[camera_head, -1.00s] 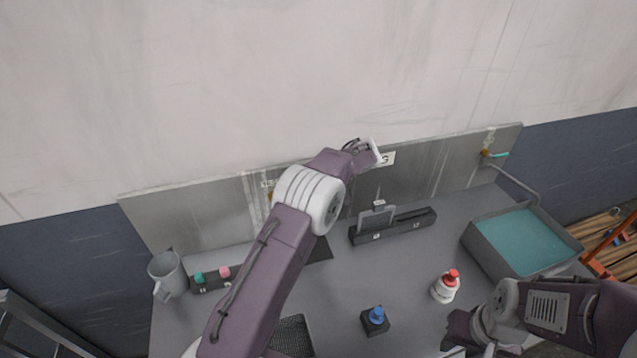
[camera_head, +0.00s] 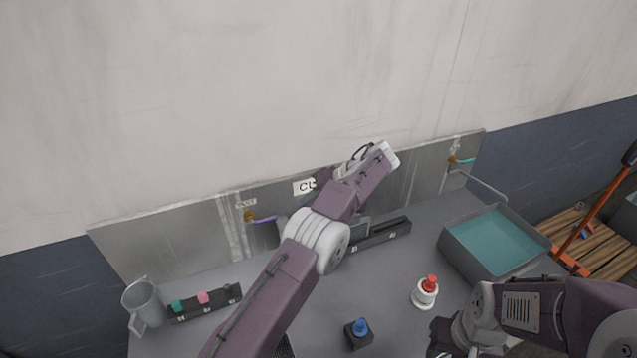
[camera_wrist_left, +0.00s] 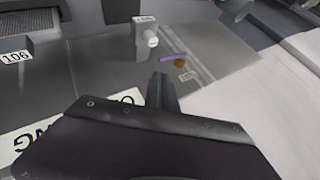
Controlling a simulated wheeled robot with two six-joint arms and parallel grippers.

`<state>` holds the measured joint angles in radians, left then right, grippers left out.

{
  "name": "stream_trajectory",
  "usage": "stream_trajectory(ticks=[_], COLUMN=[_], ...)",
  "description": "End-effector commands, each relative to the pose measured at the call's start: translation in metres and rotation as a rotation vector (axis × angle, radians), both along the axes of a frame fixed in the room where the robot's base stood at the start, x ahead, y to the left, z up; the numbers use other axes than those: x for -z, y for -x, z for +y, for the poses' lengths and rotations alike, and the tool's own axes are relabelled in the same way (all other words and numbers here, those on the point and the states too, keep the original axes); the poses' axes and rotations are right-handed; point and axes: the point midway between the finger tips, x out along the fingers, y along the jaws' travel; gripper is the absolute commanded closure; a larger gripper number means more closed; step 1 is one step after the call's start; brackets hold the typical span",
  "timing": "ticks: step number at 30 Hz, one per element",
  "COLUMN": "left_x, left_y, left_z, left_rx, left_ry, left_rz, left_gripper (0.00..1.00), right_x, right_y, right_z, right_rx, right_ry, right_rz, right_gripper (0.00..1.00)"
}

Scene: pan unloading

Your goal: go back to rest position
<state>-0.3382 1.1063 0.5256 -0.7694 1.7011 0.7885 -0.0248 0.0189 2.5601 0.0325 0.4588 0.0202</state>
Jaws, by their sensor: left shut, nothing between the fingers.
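My left arm rises from the bottom across the head view. Its forearm hides part of the counter and back panel, and its gripper (camera_head: 318,184) is up in front of the steel panel, next to a white sign. In the left wrist view the left gripper (camera_wrist_left: 162,88) shows shut fingers, with nothing held, above the panel and sign. My right arm comes in at the lower right. Its gripper (camera_head: 440,338) is low by the counter's front, near the red-topped white bottle (camera_head: 424,294); its fingers are too unclear to judge.
A grey basin (camera_head: 452,243) with teal inside stands at the right. A metal pitcher (camera_head: 143,305) and a dark rack (camera_head: 222,301) stand left. A blue-knobbed block (camera_head: 359,333) is at the front. A long dark rack (camera_head: 385,234) lies behind the forearm.

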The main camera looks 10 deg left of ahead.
Motion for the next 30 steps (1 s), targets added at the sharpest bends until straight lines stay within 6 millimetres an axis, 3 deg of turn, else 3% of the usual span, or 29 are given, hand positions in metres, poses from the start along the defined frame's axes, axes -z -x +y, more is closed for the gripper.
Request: stream_trajectory(ticks=[4, 8, 11, 14, 17, 22, 30], left_x=[0.001, -0.038, -0.057, -0.055, -0.041, 0.014, 0.122], left_y=[0.000, 0.001, 0.025, 0.050, 0.079, 0.147, 0.277], left_z=[0.007, 0.030, 0.055, 0.069, 0.076, 0.069, 0.015], left_rx=[-0.013, -0.059, -0.104, -0.102, -0.064, 0.055, 0.253], left_ry=[0.002, 0.030, 0.051, 0.105, 0.183, 0.377, 0.699], left_rz=[-0.008, -0.094, -0.080, -0.037, 0.018, 0.127, 0.211], left_gripper=[1.00, 1.00, 1.00, 1.00, 1.00, 1.00, 1.00], right_x=[0.004, 0.015, 0.026, 0.033, 0.040, 0.053, 0.060], right_y=[0.000, 0.000, 0.000, 0.000, 0.000, 0.000, 0.000], right_z=[0.000, 0.000, 0.000, 0.000, 0.000, 0.000, 0.000], right_rx=[0.000, 0.000, 0.000, 0.000, 0.000, 0.000, 0.000], right_ry=[0.000, 0.000, 0.000, 0.000, 0.000, 0.000, 0.000], right_rz=[0.000, 0.000, 0.000, 0.000, 0.000, 0.000, 0.000], right_gripper=[0.64, 0.64, 0.64, 0.64, 0.64, 0.64, 0.64])
